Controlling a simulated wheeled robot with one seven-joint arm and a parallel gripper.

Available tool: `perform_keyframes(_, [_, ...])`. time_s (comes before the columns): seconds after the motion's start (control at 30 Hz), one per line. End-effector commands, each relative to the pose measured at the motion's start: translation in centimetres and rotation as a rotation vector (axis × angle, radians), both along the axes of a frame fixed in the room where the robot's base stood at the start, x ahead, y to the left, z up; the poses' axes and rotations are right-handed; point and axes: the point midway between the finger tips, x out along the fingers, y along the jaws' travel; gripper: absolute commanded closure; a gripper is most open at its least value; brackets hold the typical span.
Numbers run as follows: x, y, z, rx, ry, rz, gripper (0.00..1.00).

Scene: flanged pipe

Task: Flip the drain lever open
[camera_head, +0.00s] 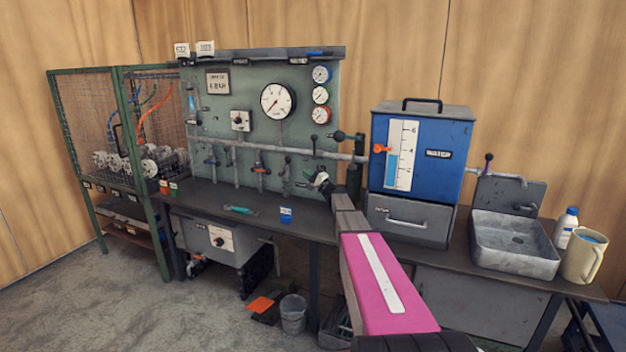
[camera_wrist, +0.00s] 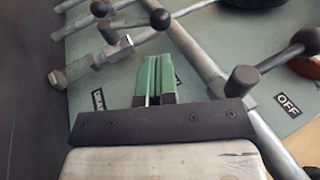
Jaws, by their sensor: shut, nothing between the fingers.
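My gripper (camera_wrist: 157,60) is shut and empty, its green fingers pressed together in front of the grey-green panel. In the head view my arm reaches up to the panel's lower right part, and the fingertips are hard to make out. A partly hidden label (camera_wrist: 97,99) that seems to begin "DRA" shows left of the fingers in the wrist view. Just above it is a metal valve with a lever (camera_wrist: 145,37), apparently the drain lever, running toward a black ball knob (camera_wrist: 160,18). The fingertips are close below this lever; I cannot tell whether they touch.
On the right of the wrist view, another black-ball lever (camera_wrist: 305,40) and a black cap (camera_wrist: 242,80) stand near an "OFF" label (camera_wrist: 288,104). A metal pipe crosses diagonally beside the fingers. A blue water tank (camera_head: 452,178) stands right of the panel (camera_head: 230,120), above the bench.

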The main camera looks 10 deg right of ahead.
Motion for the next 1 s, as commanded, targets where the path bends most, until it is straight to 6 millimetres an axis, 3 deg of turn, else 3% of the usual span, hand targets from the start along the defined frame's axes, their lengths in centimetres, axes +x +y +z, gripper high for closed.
perform_keyframes(0.1, [1.8,1.5,0.9,0.0,-0.001,0.002,1.0])
perform_keyframes(0.4, [4.6,4.3,2.6,0.0,0.0,0.0,1.0])
perform_keyframes(1.0, [5.3,5.1,3.2,0.0,0.0,0.001,1.0])
